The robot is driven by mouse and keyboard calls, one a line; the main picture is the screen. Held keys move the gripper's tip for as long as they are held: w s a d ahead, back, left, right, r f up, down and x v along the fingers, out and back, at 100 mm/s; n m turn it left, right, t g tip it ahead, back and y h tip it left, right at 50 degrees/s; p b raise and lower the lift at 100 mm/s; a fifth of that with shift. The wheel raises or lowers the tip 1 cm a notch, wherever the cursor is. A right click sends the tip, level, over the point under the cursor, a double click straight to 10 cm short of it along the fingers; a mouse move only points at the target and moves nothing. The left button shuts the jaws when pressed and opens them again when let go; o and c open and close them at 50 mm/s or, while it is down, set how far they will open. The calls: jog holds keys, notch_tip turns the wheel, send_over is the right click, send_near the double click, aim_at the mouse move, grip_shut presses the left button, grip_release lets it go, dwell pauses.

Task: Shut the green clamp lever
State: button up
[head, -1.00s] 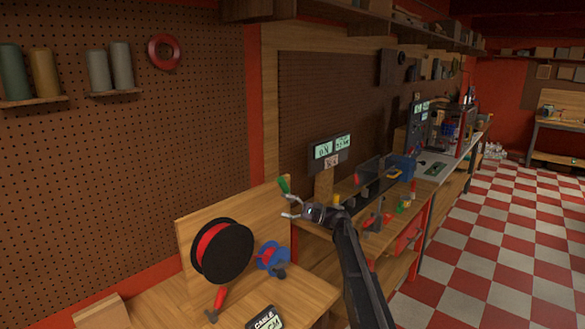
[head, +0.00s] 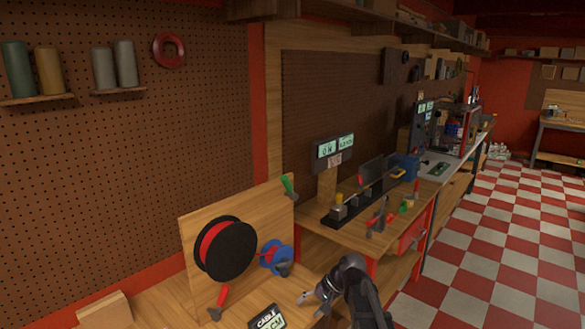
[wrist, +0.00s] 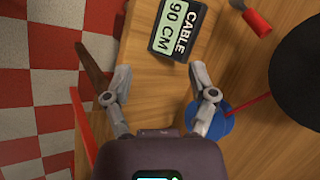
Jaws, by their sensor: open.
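The green clamp lever (head: 288,186) stands up, tilted slightly, at the upper right edge of the wooden backboard (head: 245,215) in the head view. Its clamp body is too small to make out clearly. The green lever does not show in the wrist view.
A black spool with red cable (head: 224,248) and a blue reel (head: 276,257) are by the board. A red-handled lever (head: 219,302) and a cable display (wrist: 178,28) reading 90 CM are on the bench. Another bench (head: 400,222) with a black rail lies right. The checkered floor is clear.

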jog(key=s+d+f+n+h, duration=0.3)
jog(key=s+d+h, duration=0.4)
jog(key=s+d, duration=0.4)
jog(key=s+f, duration=0.1)
jog(key=s, duration=0.1)
jog(key=shift+s, duration=0.3)
dwell(1.4)
